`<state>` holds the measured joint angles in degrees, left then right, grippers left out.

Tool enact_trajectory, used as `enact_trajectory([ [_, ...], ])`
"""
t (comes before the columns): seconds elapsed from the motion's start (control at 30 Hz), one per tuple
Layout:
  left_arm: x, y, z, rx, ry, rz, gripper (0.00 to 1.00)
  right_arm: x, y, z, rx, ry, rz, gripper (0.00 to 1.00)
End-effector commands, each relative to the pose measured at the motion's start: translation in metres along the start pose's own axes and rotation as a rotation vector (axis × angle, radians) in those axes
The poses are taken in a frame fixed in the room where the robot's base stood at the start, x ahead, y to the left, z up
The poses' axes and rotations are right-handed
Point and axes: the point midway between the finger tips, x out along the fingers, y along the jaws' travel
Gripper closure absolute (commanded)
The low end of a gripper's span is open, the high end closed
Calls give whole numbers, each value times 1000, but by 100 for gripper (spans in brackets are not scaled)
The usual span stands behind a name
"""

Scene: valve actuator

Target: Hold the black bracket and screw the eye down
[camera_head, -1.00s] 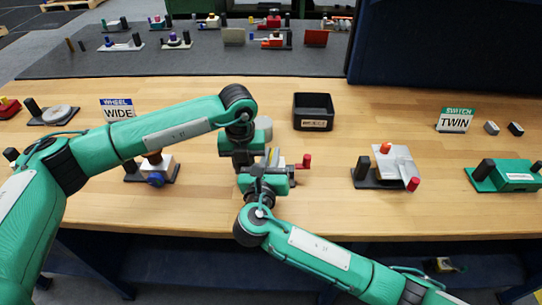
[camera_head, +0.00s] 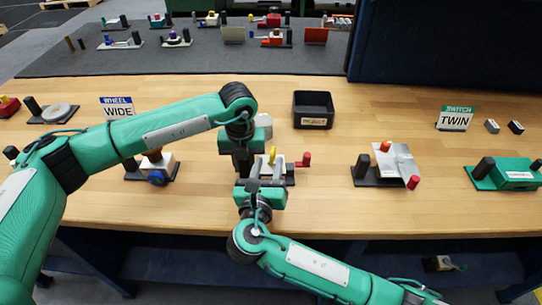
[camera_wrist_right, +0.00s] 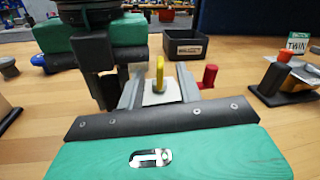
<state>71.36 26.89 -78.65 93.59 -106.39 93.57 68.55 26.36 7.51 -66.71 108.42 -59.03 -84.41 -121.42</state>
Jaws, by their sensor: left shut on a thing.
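The yellow eye (camera_head: 272,156) stands upright on a white block in the middle of the bench. The right wrist view shows the eye (camera_wrist_right: 159,72) edge-on, above the pale block (camera_wrist_right: 158,95). My right gripper (camera_head: 265,168) is open, with one grey finger on each side of the eye and visible gaps between. My left gripper (camera_head: 243,166) comes down at the left end of this fixture and is shut. The black bracket is mostly hidden behind the grippers, so the grip on it is covered; a dark base edge (camera_head: 290,179) shows at the right.
A red knob (camera_head: 305,159) sticks out right of the block. A black tray (camera_head: 313,108) stands behind. Other fixtures stand left (camera_head: 156,169) and right (camera_head: 388,168), with a TWIN switch sign (camera_head: 455,118) farther right. Bench between them is clear.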

Motion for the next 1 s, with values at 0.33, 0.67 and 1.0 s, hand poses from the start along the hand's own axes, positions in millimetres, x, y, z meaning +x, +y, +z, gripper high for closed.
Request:
enact_trajectory([
  [0.33, 4, 1, -1, 0, 4, 4, 100, -67, 0, -1, 1, 2, 0, 64],
  [0.67, 4, 1, -1, 0, 4, 3, 100, -81, -1, 0, 0, -1, -2, 64],
  [1.0, 3, 1, -1, 0, 3, 3, 100, -82, 1, 2, -90, -6, 3, 68],
])
